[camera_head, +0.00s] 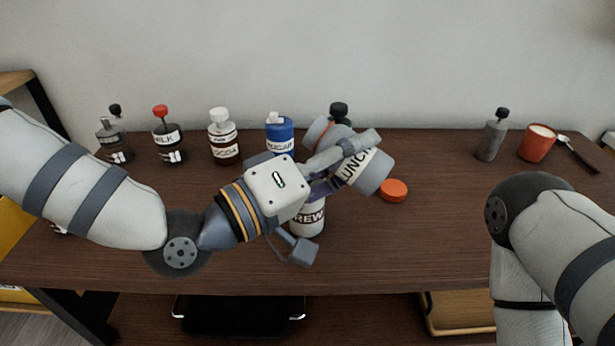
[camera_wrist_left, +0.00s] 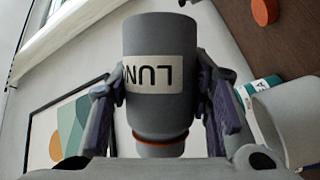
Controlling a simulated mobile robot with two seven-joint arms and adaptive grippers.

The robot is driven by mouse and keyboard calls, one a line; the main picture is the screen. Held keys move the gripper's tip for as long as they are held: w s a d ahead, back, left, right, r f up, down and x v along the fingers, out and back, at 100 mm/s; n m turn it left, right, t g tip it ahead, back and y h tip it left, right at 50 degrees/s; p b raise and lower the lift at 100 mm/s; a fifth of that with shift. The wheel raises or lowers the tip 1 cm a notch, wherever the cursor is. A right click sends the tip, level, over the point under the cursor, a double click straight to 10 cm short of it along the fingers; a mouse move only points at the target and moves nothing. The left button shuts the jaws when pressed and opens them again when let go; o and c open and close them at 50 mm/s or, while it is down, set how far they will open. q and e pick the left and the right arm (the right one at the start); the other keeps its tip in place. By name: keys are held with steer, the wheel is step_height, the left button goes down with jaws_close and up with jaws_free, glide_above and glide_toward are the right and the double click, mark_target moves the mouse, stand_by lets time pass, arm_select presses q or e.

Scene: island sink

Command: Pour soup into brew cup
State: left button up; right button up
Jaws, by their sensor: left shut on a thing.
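My left gripper (camera_head: 335,190) is shut on a grey soup jar (camera_head: 372,172) labelled LUNCH, also in the left wrist view (camera_wrist_left: 160,40) between both fingers. The jar is strongly tilted and held above the table, its orange-banded end toward the upper left in the head view. The white brew cup (camera_head: 309,221) stands upright below my left gripper, partly hidden by it. A pale cup (camera_wrist_left: 282,125) with a teal label, likely the brew cup, shows beside the jar in the left wrist view. No soup stream is visible. My right gripper is out of view.
An orange lid (camera_head: 394,190) lies right of the jar. A grey bottle (camera_head: 491,140) and red cup (camera_head: 537,145) stand back right. The table's right middle is clear.

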arm_select(q)
steer(key=shift+n, duration=0.3)
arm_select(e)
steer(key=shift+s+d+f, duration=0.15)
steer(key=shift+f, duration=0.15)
arm_select(q)
steer(key=shift+n, duration=0.3)
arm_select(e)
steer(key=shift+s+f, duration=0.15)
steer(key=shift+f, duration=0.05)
arm_select(q)
steer(key=shift+f+n+t+h+b, duration=0.3)
steer(key=shift+n+t+b, duration=0.1)
steer(key=shift+n+b, duration=0.25)
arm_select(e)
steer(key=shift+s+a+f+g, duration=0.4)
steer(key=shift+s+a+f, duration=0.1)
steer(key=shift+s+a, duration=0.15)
